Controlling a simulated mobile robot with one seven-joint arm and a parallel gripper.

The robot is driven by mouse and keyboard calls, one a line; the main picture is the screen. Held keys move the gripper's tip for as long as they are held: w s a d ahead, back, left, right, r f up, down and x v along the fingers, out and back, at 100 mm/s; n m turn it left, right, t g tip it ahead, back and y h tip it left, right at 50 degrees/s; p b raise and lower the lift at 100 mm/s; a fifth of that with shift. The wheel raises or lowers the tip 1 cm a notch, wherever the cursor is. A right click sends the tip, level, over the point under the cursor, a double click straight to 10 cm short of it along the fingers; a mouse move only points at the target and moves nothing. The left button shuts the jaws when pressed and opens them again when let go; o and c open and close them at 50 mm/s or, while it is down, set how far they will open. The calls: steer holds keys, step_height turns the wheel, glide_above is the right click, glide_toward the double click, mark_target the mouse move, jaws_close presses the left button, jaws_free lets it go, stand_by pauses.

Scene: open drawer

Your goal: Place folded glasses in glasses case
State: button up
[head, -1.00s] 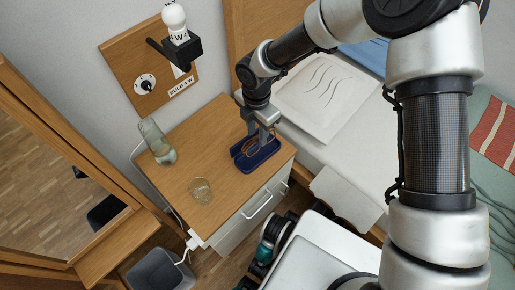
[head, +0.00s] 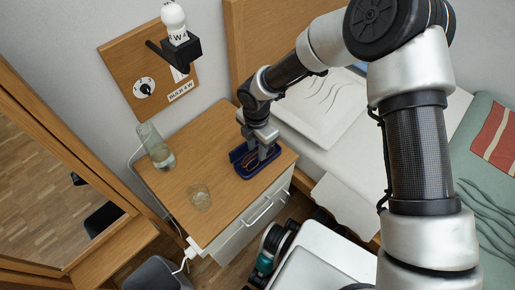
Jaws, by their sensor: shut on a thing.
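The navy blue glasses case (head: 250,174) lies open on the wooden top of the bedside cabinet, near its right edge. My gripper (head: 264,154) points down over the right part of the case. It is shut on the folded glasses (head: 249,160), which show as a thin brown-orange frame low within the outline of the case. The gripper hides part of the glasses and of the case's far side. I cannot tell whether the glasses touch the case floor.
On the cabinet top (head: 190,165), a tilted glass carafe (head: 156,146) stands at the back left and a small drinking glass (head: 200,197) at the front left. A wall lamp (head: 175,22) is above. The bed with a pillow (head: 320,105) is to the right.

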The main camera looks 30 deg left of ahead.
mark_target(257, 153)
steer(key=shift+s+d+f, duration=0.1)
steer(key=shift+d+f, duration=0.15)
steer(key=shift+f, duration=0.3)
steer(key=shift+s+d+f, duration=0.1)
steer(key=shift+d+f, duration=0.15)
steer(key=shift+f, duration=0.25)
steer(key=o, duration=1)
steer(key=shift+o, duration=0.2)
step_height(257, 153, up, 14)
steer(key=f+p, duration=0.1)
steer(key=p, duration=0.3)
steer(key=w+d+r+m+t, duration=0.1)
steer(key=w+d+r+m, duration=0.6)
steer(key=d+r, duration=0.4)
steer(key=d+r+m+t+h, duration=0.1)
steer(key=d+r+m+t, duration=0.1)
steer(key=d+r+m, duration=0.85)
steer(key=s+d+r+m, duration=0.3)
steer(key=s+d+m, duration=0.1)
steer(key=d+m, duration=0.1)
steer(key=s+d+r+m+t, duration=0.1)
steer(key=s+d+r+m, duration=0.2)
steer(key=d+m, duration=0.2)
steer(key=s+d+r+m+t+y, duration=0.1)
steer(key=s+d+r+m, duration=0.2)
steer(key=d, duration=0.5)
steer(key=shift+s+d+r+m, duration=0.2)
steer(key=shift+s+r+m, duration=0.2)
steer(key=shift+s+m, duration=0.65)
